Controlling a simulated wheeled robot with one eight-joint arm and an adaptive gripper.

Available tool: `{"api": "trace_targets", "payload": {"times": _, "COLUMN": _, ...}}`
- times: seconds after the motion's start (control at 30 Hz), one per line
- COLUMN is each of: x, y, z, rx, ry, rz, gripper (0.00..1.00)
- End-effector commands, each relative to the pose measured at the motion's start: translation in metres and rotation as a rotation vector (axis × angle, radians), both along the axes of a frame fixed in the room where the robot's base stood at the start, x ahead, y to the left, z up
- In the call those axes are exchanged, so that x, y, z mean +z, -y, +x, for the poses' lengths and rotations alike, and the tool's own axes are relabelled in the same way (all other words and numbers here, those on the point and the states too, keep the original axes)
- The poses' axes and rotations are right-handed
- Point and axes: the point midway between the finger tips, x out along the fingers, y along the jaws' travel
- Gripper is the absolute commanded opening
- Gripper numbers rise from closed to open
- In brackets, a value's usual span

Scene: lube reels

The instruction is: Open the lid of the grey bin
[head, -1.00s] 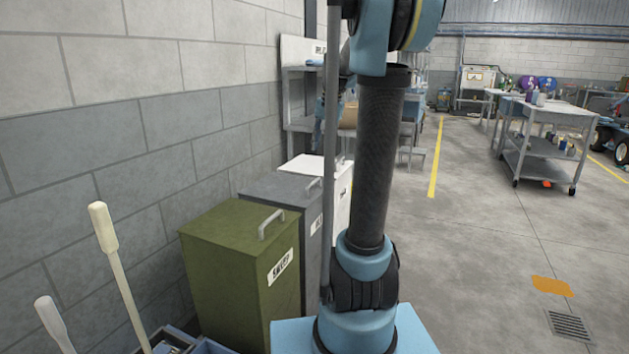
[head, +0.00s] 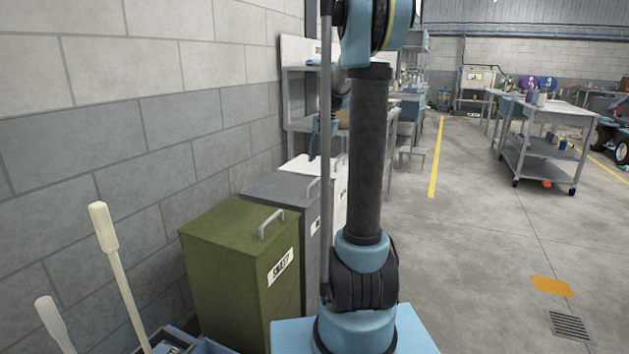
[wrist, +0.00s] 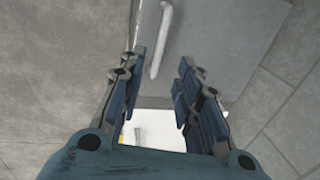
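The grey bin (head: 278,187) stands against the wall between a green bin and a white bin. Its lid looks shut and flat, with a bar handle (head: 313,187) on top, partly hidden by my arm. In the wrist view the grey lid (wrist: 215,40) fills the upper middle, with its pale handle (wrist: 160,42) ahead of my fingers. My gripper (wrist: 160,75) is open and empty, its two blue fingers apart. The handle lies roughly in line with the gap, with no contact visible. In the head view my gripper (head: 316,138) hangs over the bins' far side, partly hidden.
A green bin (head: 235,250) stands nearer, and a white bin (head: 300,164) stands just beyond the grey one. The block wall (head: 150,130) runs close along the left. A workbench (head: 298,110) is behind the bins. Open floor (head: 470,260) lies to the right.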

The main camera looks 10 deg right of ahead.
Motion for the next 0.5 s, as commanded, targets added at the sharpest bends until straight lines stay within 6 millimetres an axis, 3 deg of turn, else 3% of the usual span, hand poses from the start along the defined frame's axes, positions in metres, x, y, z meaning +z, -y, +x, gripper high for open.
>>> {"api": "trace_targets", "payload": {"times": 0.3, "x": -0.053, "y": -0.009, "z": 0.006, "rx": 0.002, "ry": 0.000, "rz": 0.000, "gripper": 0.31}}
{"api": "trace_targets", "payload": {"times": 0.5, "x": -0.078, "y": -0.013, "z": 0.009, "rx": 0.001, "ry": 0.000, "rz": 0.000, "gripper": 0.31}}
